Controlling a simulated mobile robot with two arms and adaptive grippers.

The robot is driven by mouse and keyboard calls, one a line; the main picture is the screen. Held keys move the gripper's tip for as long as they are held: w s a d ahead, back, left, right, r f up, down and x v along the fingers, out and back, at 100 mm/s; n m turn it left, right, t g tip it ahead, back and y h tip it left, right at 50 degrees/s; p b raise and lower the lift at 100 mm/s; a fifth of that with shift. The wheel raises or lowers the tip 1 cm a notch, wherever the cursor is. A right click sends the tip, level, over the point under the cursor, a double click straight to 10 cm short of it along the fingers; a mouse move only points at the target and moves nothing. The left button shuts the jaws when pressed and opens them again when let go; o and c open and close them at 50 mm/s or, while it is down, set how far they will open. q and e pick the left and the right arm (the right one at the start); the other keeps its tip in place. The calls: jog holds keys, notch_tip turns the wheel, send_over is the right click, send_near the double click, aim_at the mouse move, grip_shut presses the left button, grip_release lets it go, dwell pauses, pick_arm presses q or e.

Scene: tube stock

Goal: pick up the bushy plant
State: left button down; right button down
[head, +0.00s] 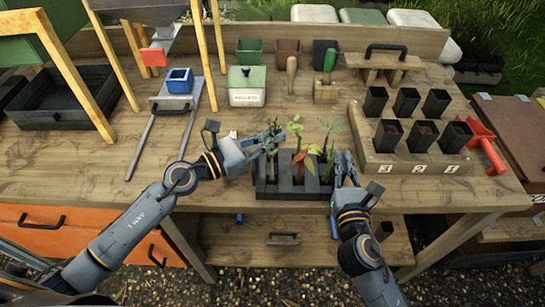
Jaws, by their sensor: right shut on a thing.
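A dark tray (262,188) with several slots stands at the front edge of the wooden bench and holds several seedlings. The rightmost plant (329,127) has thin stems and fine, spreading green leaves. My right gripper (340,165) is at the tray's right end, shut on this plant's lower part; the contact is partly hidden. Next to it are a plant with reddish leaves (310,150) and a broad-leaved green plant (294,125). My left gripper (272,141) is at the leftmost plant (274,126), overlapping it; its finger opening is unclear.
Behind the tray are a white-and-green box (247,92) and hand tools (326,80). A blue container (179,80) sits at left. Bare bench lies between.

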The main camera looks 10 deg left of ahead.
pick_arm(q)
notch_tip(320, 180, up, 10)
jog(key=shift+r, duration=0.1)
dwell(0.7)
pick_arm(e)
jog(key=c, duration=1.4)
grip_release()
